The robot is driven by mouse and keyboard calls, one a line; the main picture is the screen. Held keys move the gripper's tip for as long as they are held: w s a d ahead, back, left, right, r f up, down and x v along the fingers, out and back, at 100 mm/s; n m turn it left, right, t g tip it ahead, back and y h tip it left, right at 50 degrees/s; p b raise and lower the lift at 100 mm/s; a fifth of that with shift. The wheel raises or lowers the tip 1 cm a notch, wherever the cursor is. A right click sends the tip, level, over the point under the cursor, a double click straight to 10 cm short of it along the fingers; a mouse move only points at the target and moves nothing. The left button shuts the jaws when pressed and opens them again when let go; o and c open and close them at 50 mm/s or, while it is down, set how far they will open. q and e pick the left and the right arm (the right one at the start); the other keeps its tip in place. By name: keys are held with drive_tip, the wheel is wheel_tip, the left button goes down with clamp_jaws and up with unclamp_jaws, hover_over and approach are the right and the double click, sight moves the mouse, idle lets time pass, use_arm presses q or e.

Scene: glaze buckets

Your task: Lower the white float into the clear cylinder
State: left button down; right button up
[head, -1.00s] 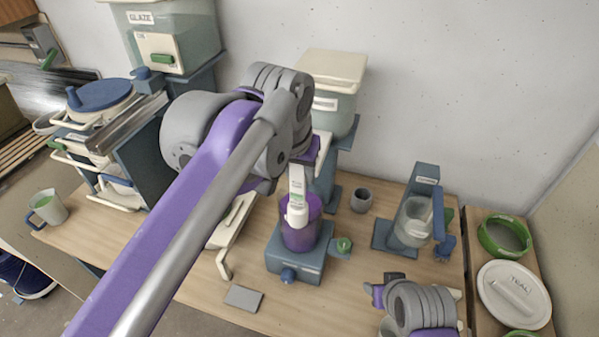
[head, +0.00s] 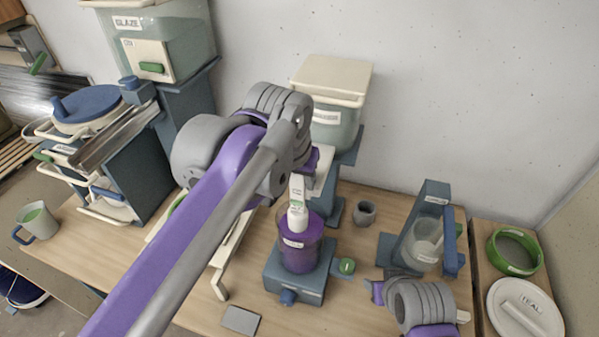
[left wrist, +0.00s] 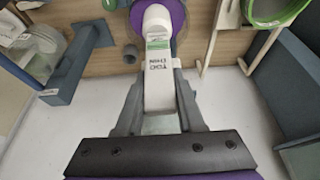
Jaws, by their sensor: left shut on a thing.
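The white float (head: 297,205) has a flat stem lettered "TOO THIN" and a rounded lower end. My left gripper (left wrist: 158,90) is shut on its stem, which also shows in the left wrist view (left wrist: 158,62). The clear cylinder (head: 300,255) holds purple liquid and stands on a blue base (head: 296,283). The float's lower end lines up with the cylinder's mouth; I cannot tell how far it is below the rim. In the head view my left arm hides the fingertips. My right gripper (head: 374,290) is low at right, its jaws unclear.
A small grey cup (head: 364,213) stands behind and right of the cylinder. A green knob (head: 346,266) sticks out at the base's right. A blue stand with a clear beaker (head: 424,246) is further right. A grey tile (head: 240,320) lies in front.

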sight(299, 202)
use_arm(q)
drive_tip(key=shift+f, duration=0.5)
drive_tip(key=shift+s+f+b, duration=0.15)
drive_tip(key=shift+f+b, duration=0.2)
drive_tip(key=shift+f, duration=0.5)
drive_tip(key=shift+f+b, duration=0.35)
drive_tip(key=shift+f, duration=0.35)
drive_tip(key=shift+f+b, duration=0.6)
drive_tip(key=shift+f, duration=0.5)
drive_tip(key=shift+f+b, duration=1.35)
drive_tip(key=shift+f, duration=0.9)
use_arm(e)
drive_tip(key=s+f+g, duration=0.1)
drive_tip(key=s+f, duration=0.3)
drive_tip(key=f, duration=0.4)
